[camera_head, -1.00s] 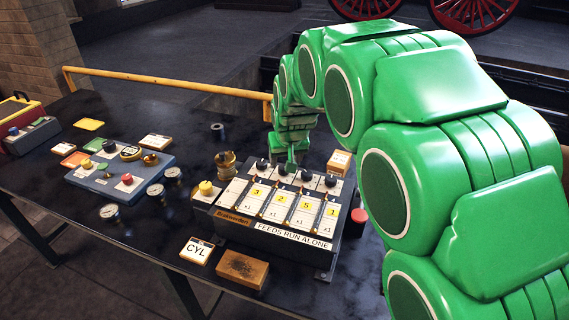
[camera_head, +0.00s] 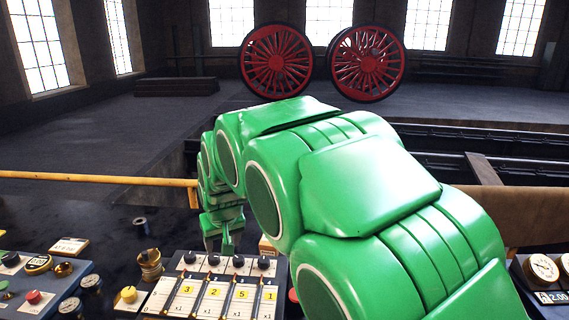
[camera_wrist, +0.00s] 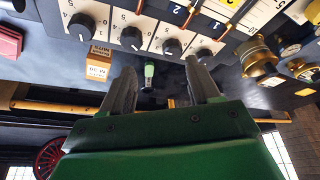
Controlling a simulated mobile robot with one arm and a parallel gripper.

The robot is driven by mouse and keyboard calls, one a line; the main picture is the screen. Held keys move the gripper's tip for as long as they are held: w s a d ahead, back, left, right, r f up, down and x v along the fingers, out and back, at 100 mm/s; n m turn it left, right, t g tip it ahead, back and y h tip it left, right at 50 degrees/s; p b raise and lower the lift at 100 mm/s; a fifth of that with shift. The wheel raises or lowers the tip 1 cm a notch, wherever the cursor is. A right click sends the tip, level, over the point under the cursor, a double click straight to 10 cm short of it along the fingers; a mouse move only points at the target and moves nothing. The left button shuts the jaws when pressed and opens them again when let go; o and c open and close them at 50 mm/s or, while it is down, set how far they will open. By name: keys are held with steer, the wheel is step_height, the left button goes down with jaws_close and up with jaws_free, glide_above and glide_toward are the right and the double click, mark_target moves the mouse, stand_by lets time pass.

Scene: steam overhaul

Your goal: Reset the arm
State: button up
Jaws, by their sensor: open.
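My green arm reaches from the lower right of the head view toward the bench. My gripper (camera_head: 222,240) hangs above the back of the counter panel (camera_head: 205,298), which has black knobs and the digits 3 2 5 1. The panel's knobs (camera_wrist: 130,38) show ahead of the fingers.
A yellow rail (camera_head: 110,179) runs along the bench's back edge. A brass fitting (camera_head: 149,264) stands left of the panel. A blue control box (camera_head: 50,288) is at lower left, gauges (camera_head: 542,267) at far right. Red spoked wheels (camera_head: 275,62) stand far behind, beyond a pit.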

steer(key=s+d+r+m+g+h, duration=0.1)
steer(key=s+d+m, duration=0.1)
steer(key=s+d, duration=0.75)
steer(key=s+d+r+m+g+h, duration=0.15)
steer(key=s+d, duration=0.25)
steer(key=d, duration=1)
steer(key=s+d+f+m+g, duration=0.1)
steer(key=s+d, duration=0.4)
steer(key=s, duration=0.6)
steer(key=s+d+m+g, duration=0.2)
steer(key=s+d, duration=0.4)
steer(key=s, duration=0.5)
steer(key=shift+s+d+f, duration=0.15)
steer(key=shift+d+f, duration=0.15)
steer(key=shift+f, duration=0.1)
